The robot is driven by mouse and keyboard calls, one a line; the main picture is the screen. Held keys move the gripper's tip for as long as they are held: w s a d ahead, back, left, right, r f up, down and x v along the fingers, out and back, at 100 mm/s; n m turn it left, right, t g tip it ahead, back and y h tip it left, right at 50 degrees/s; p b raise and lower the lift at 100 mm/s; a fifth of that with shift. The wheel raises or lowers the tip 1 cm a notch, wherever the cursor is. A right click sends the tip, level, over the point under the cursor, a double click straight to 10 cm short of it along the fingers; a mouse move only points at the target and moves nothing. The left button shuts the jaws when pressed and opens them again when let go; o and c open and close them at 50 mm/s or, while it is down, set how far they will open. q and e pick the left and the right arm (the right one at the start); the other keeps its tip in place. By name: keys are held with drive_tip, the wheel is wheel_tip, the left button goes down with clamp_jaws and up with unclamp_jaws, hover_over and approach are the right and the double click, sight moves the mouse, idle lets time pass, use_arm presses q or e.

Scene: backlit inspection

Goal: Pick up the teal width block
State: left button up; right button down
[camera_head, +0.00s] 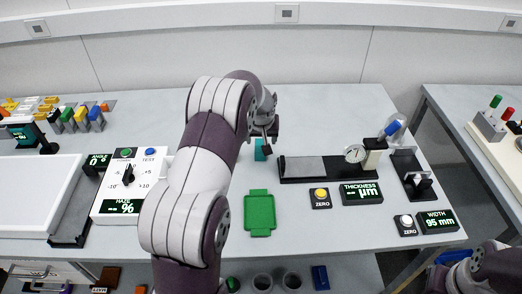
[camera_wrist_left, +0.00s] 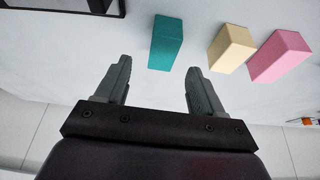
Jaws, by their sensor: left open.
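The teal width block (camera_wrist_left: 166,43) stands on the light table top. In the left wrist view it lies just beyond my open left gripper (camera_wrist_left: 159,66), roughly between the lines of the two fingers, with nothing held. In the head view a small part of the teal block (camera_head: 260,150) shows below my left gripper (camera_head: 268,145), partly covered by it. My right gripper is not in view; only part of my right arm shows at the lower right.
A cream block (camera_wrist_left: 231,48) and a pink block (camera_wrist_left: 280,56) stand right of the teal one in the wrist view. A green tray (camera_head: 259,213) lies nearer in the head view. The thickness gauge stand (camera_head: 330,168) is to the right, the haze panel (camera_head: 128,185) to the left.

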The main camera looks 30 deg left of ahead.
sight(260, 145)
use_arm(q)
drive_tip(key=p+x, duration=0.1)
drive_tip(key=x, duration=0.5)
drive_tip(key=shift+s+a+f, duration=0.1)
drive_tip(key=shift+a+f, duration=0.05)
drive_tip(key=shift+f, duration=0.05)
drive_tip(key=shift+r, duration=0.1)
drive_tip(key=c, duration=1.1)
